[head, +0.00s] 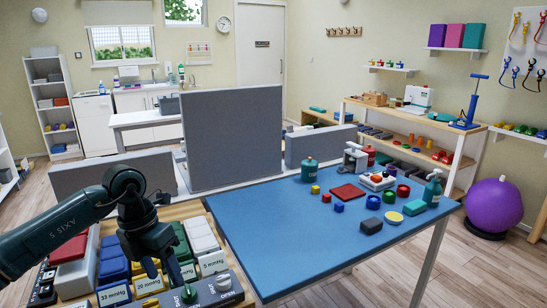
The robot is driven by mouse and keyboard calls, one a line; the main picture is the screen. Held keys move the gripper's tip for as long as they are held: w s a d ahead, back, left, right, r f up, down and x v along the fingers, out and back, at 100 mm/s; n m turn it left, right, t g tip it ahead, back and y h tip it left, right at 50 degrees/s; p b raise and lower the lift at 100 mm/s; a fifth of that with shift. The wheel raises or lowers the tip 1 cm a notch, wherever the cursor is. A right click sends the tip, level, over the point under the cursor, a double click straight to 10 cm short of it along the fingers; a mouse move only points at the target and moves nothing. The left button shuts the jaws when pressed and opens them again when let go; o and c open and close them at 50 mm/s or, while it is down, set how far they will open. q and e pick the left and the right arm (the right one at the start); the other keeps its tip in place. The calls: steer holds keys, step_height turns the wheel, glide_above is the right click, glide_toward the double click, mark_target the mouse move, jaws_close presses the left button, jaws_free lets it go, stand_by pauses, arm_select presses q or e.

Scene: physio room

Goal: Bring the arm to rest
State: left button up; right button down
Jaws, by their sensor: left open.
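My left arm comes in from the left edge, and my left gripper (164,268) points down with its fingers apart. It hangs in front of a rack of coloured blocks with mmHg labels (115,294). Nothing shows between its fingers. The arm hides part of the rack, and I cannot tell whether the fingertips touch anything there. My right gripper is out of view.
A blue-topped table (270,245) stands right of the gripper, with its left part bare. It holds a red pad (347,192), a green pump bottle (433,188) and small coloured pieces. A grey partition (232,138) stands behind. A purple ball (494,206) is at right.

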arm_select(q)
steer(key=s+d+f+m+g+h, duration=0.1)
steer(key=s+d+h, duration=0.15)
steer(key=d, duration=0.35)
steer(key=s+d+f+h, duration=0.2)
steer(key=d+h, duration=0.1)
steer(key=d, duration=0.3)
steer(key=s+d+r+n+t+h+p, duration=0.35)
steer(key=d+r+n+t+h, duration=0.2)
steer(key=d+n+h, duration=0.5)
steer(key=a+f+n+t+y, duration=0.4)
steer(key=n+t+y, duration=0.15)
steer(key=n, duration=0.45)
steer(key=a+f+n+t+y, duration=0.3)
steer(key=f+n+t+y, duration=0.25)
steer(key=n, duration=0.55)
steer(key=s+a+f+n+g+y+p, duration=0.1)
steer(key=s+a+f+n+g+y, duration=0.2)
steer(key=s+f+n, duration=0.3)
steer(key=s+a+f+g, duration=0.1)
steer(key=s+f, duration=0.4)
steer(key=shift+a+g+y, duration=0.35)
steer(key=shift+y, duration=0.05)
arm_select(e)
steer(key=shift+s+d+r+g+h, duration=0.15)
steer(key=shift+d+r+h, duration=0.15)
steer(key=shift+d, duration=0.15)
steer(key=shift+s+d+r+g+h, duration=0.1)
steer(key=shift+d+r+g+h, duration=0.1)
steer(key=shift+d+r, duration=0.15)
